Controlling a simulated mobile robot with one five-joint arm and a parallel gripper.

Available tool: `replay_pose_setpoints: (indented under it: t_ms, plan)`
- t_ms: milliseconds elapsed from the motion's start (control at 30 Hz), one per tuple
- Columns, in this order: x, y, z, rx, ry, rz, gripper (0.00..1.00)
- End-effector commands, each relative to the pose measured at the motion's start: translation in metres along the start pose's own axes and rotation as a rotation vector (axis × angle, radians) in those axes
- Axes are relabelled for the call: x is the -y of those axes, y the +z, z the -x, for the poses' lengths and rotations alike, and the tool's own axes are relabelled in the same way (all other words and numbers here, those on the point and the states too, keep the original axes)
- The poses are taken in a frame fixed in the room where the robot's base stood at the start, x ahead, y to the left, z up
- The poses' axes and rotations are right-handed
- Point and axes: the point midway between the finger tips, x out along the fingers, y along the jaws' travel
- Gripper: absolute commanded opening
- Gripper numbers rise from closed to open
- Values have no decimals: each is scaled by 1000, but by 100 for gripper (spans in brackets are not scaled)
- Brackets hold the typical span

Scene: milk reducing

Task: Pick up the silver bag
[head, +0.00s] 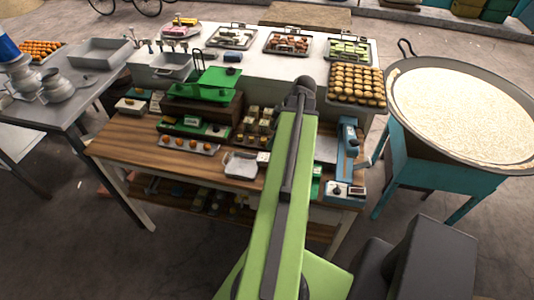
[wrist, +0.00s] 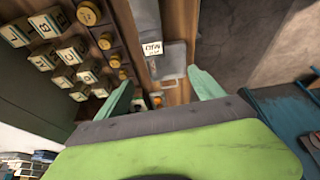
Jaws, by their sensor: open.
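In the wrist view, my gripper (wrist: 160,77) is open, with one pale green finger on each side and nothing held between them. A flat, shiny silver-grey piece that looks like the silver bag (wrist: 173,58) lies just beyond the fingertips, near a small white lettered tag (wrist: 152,47). Contact is not visible. In the head view, a similar silver piece (head: 240,165) lies at the front of the wooden table (head: 130,148), but I cannot tell whether it is the same one. My green arm hides the gripper there.
In the head view, a blue scale (head: 347,150) stands right of my arm. A large round pan (head: 465,115) stands farther right. Green trays (head: 215,82) stand behind.

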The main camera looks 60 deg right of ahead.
Motion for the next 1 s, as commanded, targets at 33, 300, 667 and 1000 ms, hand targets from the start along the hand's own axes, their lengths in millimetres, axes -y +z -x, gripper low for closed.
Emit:
replay_pose_setpoints:
  t_ms: [33,300,667,1000]
  plan:
    - [-2,15,14,0,13,-32,78]
    - [-4,34,17,1,26,-64,78]
    - [-5,38,-52,1,26,-62,78]
    - [-7,35,-105,1,25,-62,78]
